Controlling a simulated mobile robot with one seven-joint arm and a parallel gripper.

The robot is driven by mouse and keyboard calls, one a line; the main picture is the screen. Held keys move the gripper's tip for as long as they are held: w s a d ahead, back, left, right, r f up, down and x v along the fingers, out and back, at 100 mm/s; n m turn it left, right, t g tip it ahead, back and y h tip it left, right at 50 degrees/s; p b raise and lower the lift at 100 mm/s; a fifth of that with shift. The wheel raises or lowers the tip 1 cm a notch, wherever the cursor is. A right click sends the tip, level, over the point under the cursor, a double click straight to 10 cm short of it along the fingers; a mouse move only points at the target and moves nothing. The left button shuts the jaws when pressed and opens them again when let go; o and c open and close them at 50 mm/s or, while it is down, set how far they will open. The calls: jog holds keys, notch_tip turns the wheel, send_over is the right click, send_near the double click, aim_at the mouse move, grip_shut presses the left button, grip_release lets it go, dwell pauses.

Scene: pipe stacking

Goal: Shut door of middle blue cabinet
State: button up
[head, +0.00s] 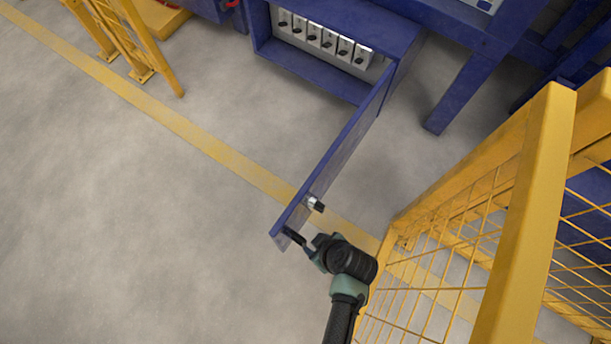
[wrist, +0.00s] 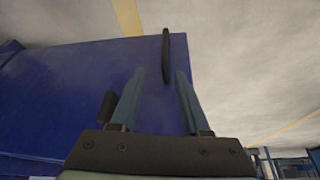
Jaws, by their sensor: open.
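The blue cabinet (head: 330,75) stands at the top of the head view with its door (head: 345,150) swung wide open. The door reaches from the cabinet's right side towards me. A silver and black fitting (head: 314,204) is on the door's right face near its free end. My gripper (head: 312,256) is beside that free end, on its right. In the wrist view the two teal fingers (wrist: 160,73) are apart, with the blue door (wrist: 75,85) behind them and a thin black piece (wrist: 167,55) just beyond the tips. I cannot tell whether the fingers touch the door.
A row of grey switch units (head: 325,40) shows inside the cabinet. A yellow mesh fence (head: 540,200) stands close on the right, and another yellow barrier (head: 125,40) at the upper left. The grey floor (head: 150,230) left of the door is clear.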

jog(key=b+x, duration=0.8)
jog(key=x, duration=0.1)
jog(key=s+b+x, duration=0.1)
jog(key=b+x, duration=0.3)
jog(key=b, duration=0.1)
jog(key=shift+a+f, duration=0.2)
jog(key=shift+f, duration=0.15)
grip_shut()
dwell(1.1)
